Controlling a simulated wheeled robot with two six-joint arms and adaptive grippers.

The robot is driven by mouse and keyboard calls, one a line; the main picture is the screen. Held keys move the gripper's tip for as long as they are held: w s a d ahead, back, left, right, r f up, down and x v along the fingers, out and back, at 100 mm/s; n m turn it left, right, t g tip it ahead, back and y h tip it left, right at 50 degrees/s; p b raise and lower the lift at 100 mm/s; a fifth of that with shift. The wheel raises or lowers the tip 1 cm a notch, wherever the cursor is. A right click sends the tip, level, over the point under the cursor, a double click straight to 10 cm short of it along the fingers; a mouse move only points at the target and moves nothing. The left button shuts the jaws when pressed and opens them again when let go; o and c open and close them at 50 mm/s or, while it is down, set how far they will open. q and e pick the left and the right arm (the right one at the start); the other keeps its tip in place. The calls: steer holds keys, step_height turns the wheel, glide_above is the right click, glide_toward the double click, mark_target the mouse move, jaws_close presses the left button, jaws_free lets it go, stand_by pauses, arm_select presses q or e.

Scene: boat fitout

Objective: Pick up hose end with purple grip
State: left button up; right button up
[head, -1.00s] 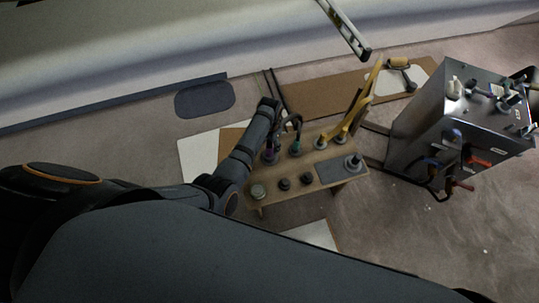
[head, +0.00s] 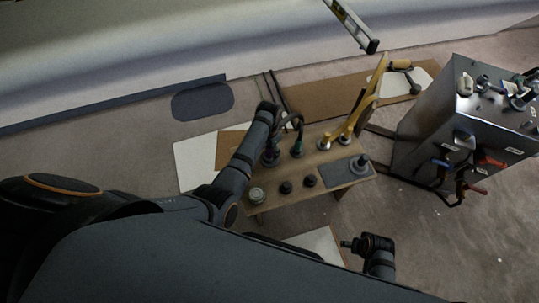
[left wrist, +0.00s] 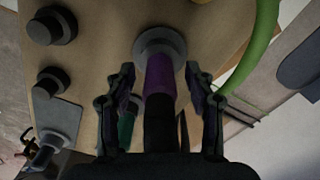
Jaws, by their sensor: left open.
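The hose end with the purple grip (left wrist: 160,75) stands in a round grey holder (left wrist: 160,42) on the wooden bench (head: 328,155). In the left wrist view my left gripper (left wrist: 160,80) is open, with a finger on either side of the purple grip and gaps visible. In the head view my left arm covers most of this hose end, and the left gripper (head: 270,150) shows only partly. A hose end with a green grip (head: 298,149) stands to its right. My right gripper (head: 352,243) is near the bench's front right; its jaws are too small to judge.
A metal box (head: 432,120) with valves stands at right. A white sloping hull wall (head: 120,75) runs behind.

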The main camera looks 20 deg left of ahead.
arm_select(q)
jaws_close()
arm_select(e)
steer(key=shift+r, duration=0.15)
arm_select(q)
steer(key=shift+r, duration=0.15)
stand_by(0.4)
